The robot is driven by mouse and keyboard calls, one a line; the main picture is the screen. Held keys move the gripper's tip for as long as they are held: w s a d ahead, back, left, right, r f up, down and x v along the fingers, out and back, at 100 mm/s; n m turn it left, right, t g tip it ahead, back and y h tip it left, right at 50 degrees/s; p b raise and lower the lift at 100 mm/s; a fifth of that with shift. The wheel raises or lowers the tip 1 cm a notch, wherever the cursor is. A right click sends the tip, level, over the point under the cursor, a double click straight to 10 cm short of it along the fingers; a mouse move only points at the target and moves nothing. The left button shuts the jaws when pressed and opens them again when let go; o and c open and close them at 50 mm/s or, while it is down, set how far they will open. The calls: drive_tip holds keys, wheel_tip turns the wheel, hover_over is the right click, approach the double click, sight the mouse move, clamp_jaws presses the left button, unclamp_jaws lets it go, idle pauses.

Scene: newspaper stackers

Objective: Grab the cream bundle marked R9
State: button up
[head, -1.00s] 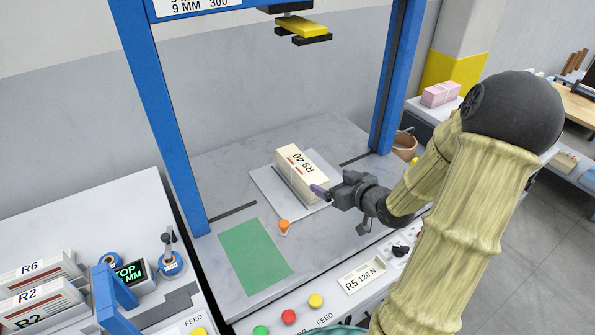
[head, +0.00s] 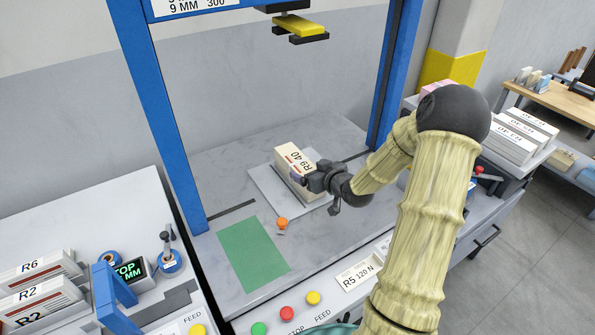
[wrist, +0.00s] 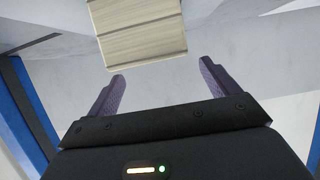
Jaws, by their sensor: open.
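The cream bundle marked R9 40 (head: 290,160) lies on a pale square plate (head: 263,186) on the grey bench under the blue frame. My gripper (head: 299,180) is at the bundle's near right end in the head view, and partly hides it. In the wrist view the fingers (wrist: 162,85) are spread apart with nothing between them. The bundle's layered end (wrist: 140,28) shows just beyond the fingertips there, a little left of centre. Whether a finger touches the bundle cannot be told.
A green mat (head: 254,255) and a small orange knob (head: 282,223) are in front of the plate. Blue posts (head: 160,120) flank the bench, and a yellow and black press head (head: 300,27) hangs above. More bundles (head: 35,285) stand at lower left.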

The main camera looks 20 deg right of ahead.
sight(300, 162)
drive_tip(key=shift+w, duration=0.25)
drive_tip(key=shift+a, duration=0.1)
drive_tip(key=shift+d, duration=0.25)
drive_tip(key=shift+w+f, duration=0.1)
drive_tip(key=shift+w, duration=0.2)
drive_tip(key=shift+p+x, duration=0.6)
drive_tip(key=shift+x, duration=1.5)
drive_tip(key=shift+w+a, duration=0.15)
drive_tip(key=shift+w, duration=0.05)
